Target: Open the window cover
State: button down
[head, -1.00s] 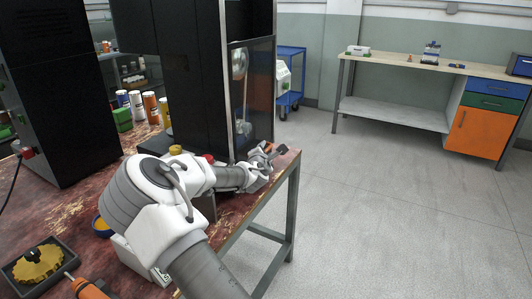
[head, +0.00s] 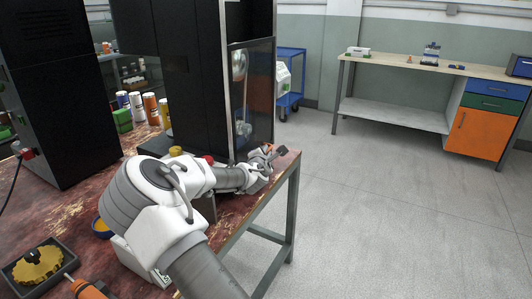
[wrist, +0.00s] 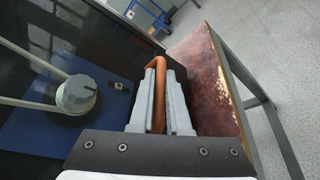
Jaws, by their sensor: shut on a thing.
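The black seamer cabinet (head: 187,75) stands on the worn red bench. Its window cover (head: 260,85) is a dark see-through panel on the right side, and it looks closed. My gripper (head: 268,158) is low at the window cover's bottom, over the bench's right end. In the wrist view my gripper (wrist: 160,110) is shut on an orange-brown bar handle (wrist: 158,75), which runs between the two grey fingers. The dark window pane (wrist: 40,75) fills the left there. Where the handle joins the cover is hidden.
A grey knob with light rods (wrist: 76,95) shows behind the pane. A blue cart (head: 290,80) and a workbench (head: 400,62) are farther off. The floor right of the bench is clear.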

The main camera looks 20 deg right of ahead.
jog(key=shift+r, duration=0.1)
dwell(0.8)
jog(key=p, duration=1.8)
send_near(266, 40)
jog(key=w+d+f, duration=0.1)
jog(key=w+d, duration=0.1)
jog(key=shift+s+d, duration=0.15)
jog(key=shift+s, duration=0.1)
jog(key=c, duration=0.9)
grip_release()
jog(key=shift+f, duration=0.2)
jog(key=v, duration=1.7)
jog(key=shift+s+p, duration=0.2)
jog(key=shift+p, duration=0.2)
